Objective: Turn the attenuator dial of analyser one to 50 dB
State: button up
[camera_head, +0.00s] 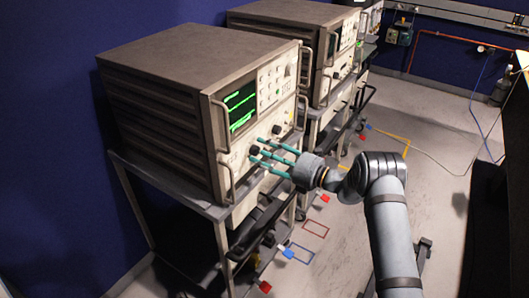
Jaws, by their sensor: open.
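The nearest analyser (180,75) is a large grey-brown unit with a lit green screen (240,107), standing on a cart. My gripper (259,150) has teal fingers spread open, pointing left at the lower part of its front panel. A dark round knob (254,150) shows at the fingertips, and a second dark knob (277,130) sits a little above and to the right. I cannot tell whether the fingers touch the panel or surround a knob. The dial marks and labels are too small to read, and the fingers partly hide the lower panel.
A second, similar analyser (285,28) stands behind on its own cart. Metal handles (219,125) stick out from the near panel's sides. Cables with red and blue plugs (288,253) lie by the carts. The grey floor (340,235) at right is mostly clear.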

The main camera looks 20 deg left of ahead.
jog(key=v, duration=1.2)
jog(key=shift+w+a, duration=0.1)
jog(key=shift+a, duration=0.05)
jog(key=x, duration=1.2)
